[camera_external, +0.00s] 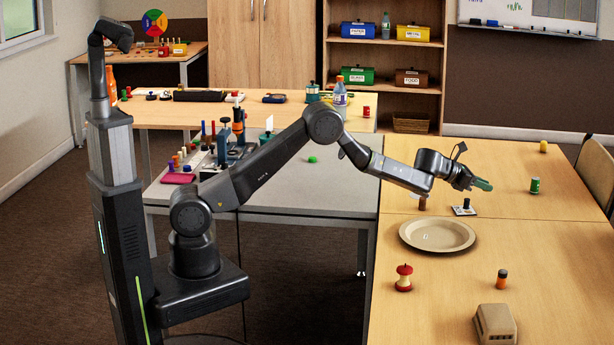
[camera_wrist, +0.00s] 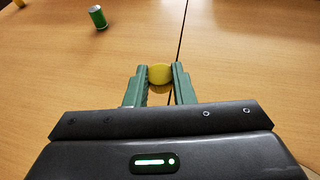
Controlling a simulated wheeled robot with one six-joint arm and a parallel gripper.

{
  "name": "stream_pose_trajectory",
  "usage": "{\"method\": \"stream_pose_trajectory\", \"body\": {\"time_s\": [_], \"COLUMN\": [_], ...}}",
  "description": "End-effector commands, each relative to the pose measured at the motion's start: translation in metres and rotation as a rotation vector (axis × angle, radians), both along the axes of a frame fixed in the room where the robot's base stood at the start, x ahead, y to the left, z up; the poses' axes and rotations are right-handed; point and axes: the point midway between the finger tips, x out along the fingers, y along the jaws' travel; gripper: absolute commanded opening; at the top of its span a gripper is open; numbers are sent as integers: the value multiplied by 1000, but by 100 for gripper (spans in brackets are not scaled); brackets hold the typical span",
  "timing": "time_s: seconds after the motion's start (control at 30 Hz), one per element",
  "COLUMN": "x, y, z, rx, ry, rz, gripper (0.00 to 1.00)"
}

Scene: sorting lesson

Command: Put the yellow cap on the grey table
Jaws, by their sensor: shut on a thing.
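The yellow cap (camera_wrist: 160,73) is between the green fingertips of my gripper (camera_wrist: 160,82) in the wrist view. My gripper is shut on it. In the external view my gripper (camera_external: 481,184) is over the wooden tables at the right, and I cannot make out the cap there. The grey table (camera_external: 335,190) is left of the wooden tables, under the middle of my arm. A green ball (camera_external: 312,159) lies on it, and its left part is crowded with a caddy and several coloured pieces.
A green can (camera_external: 535,185) stands right of my gripper; it also shows in the wrist view (camera_wrist: 97,17). A beige plate (camera_external: 438,247), an apple core (camera_external: 404,277) and a small orange-and-dark item (camera_external: 501,279) are on the wooden tables. The grey table's right part looks mostly bare.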

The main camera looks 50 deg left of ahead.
Motion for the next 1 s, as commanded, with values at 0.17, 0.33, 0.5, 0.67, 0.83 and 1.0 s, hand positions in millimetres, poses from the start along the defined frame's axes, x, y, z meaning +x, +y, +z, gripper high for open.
{"method": "stream_pose_trajectory", "body": {"time_s": [0.17,0.33,0.5,0.67,0.83,1.0], "x": [0,-3,-15,-39,-74,-118], "y": [0,11,53,110,173,234], "z": [6,2,-9,-22,-33,-40], "rx": [0,-1,-1,-1,0,0], "ry": [1,3,4,3,3,3], "rz": [0,0,-4,-5,15,56], "gripper": [0,0,0,0,0,0]}}
